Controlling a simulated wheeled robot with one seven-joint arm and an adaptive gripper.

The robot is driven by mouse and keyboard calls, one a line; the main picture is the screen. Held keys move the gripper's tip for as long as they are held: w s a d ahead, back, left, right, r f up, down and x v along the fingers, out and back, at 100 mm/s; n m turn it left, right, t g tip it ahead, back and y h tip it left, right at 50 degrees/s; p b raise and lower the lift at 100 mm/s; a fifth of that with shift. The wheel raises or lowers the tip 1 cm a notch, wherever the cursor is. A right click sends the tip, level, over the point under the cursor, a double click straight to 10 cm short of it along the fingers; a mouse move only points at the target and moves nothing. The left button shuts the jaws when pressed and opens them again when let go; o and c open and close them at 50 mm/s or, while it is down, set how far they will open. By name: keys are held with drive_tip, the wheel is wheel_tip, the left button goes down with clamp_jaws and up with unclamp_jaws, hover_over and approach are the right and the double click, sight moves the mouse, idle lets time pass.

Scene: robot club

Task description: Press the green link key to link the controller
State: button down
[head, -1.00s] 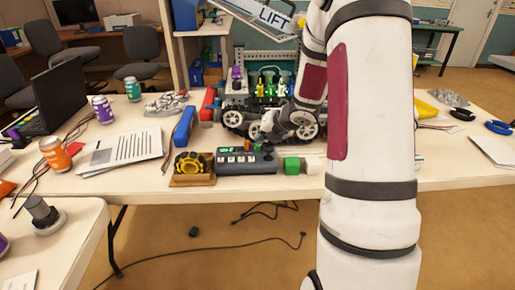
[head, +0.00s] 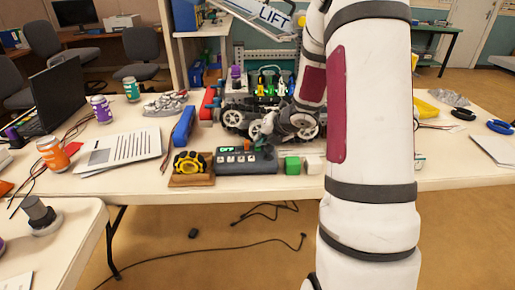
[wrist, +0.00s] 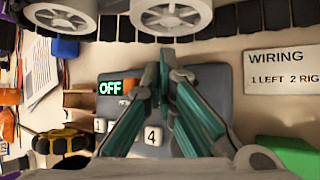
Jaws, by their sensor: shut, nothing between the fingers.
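The controller (head: 233,166) is a dark grey box with a row of pale keys, lying near the table's front edge. In the wrist view, the controller (wrist: 215,90) has a lit display (wrist: 110,88) reading OFF and numbered keys, including a key marked 4 (wrist: 153,136). I cannot make out the green link key; my fingers cover part of the panel. My gripper (wrist: 166,62) is shut and empty, with its teal fingers over the controller. I cannot tell whether the tips touch it. In the head view, my gripper (head: 262,138) is small beside the wheeled robot.
A green block (head: 292,165) sits right of the controller. A yellow and black round object (head: 190,162) on a wooden base is left of it. A wheeled robot (head: 240,118) stands just behind. A WIRING card (wrist: 284,80) lies to the right in the wrist view.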

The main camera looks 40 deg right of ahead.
drive_tip(key=shift+f, duration=0.25)
drive_tip(key=shift+r, duration=0.1)
idle(0.5)
drive_tip(key=shift+r+p, duration=0.55)
drive_tip(key=shift+r, duration=0.15)
drive_tip(key=shift+r+p, duration=2.4)
drive_tip(key=shift+r, duration=0.15)
drive_tip(key=shift+r, duration=0.1)
